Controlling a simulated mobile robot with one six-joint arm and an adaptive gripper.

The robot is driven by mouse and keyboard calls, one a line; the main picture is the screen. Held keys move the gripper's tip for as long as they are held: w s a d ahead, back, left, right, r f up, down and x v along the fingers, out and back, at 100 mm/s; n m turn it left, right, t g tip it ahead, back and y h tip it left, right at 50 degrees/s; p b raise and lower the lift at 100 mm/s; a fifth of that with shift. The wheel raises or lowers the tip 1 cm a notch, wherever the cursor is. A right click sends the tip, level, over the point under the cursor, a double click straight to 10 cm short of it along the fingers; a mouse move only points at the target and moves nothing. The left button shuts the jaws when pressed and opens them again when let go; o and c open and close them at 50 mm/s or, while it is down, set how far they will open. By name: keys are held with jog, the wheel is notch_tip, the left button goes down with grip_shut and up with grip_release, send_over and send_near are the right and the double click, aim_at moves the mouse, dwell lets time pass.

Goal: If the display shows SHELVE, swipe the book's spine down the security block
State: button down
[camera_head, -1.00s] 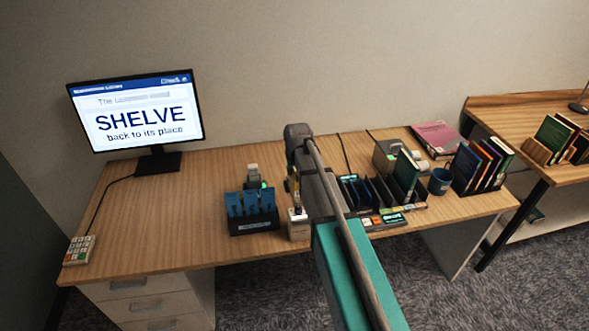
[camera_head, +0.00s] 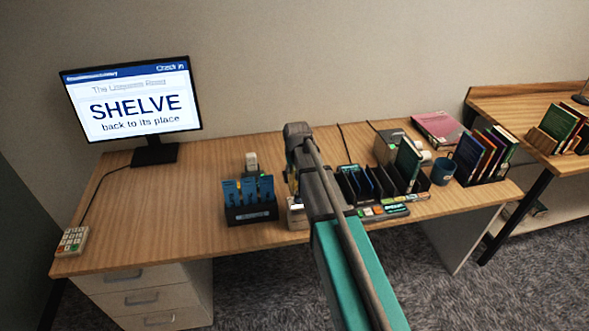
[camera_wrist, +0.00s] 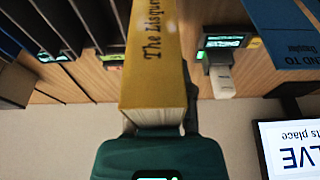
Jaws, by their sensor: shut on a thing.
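The display (camera_head: 130,100) reads SHELVE, "back to its place". My gripper (camera_wrist: 160,130) is shut on a yellow book (camera_wrist: 151,65). The book's spine, with "The Lisque..." legible, faces the wrist camera, and the page edges show at the gripper end. In the head view my arm mostly hides the gripper, and only a yellow sliver of the book (camera_head: 291,182) shows. A pale block (camera_head: 297,217), perhaps the security block, stands at the desk's front just below that sliver. I cannot tell whether the book touches it.
A dark holder with blue slips (camera_head: 250,212) stands left of the pale block. Behind it is a small scanner-like device (camera_head: 251,162). To the right are a dark slotted rack (camera_head: 420,185), a blue mug (camera_head: 443,171) and a row of books (camera_head: 482,155). The desk's left part is largely clear.

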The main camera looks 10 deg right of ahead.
jog(key=shift+f+b, duration=1.35)
jog(key=shift+f, duration=0.2)
jog(key=shift+w, duration=0.25)
jog(key=shift+w, duration=0.8)
notch_tip(320, 180, up, 12)
jog(key=p, duration=1.2)
dwell(0.4)
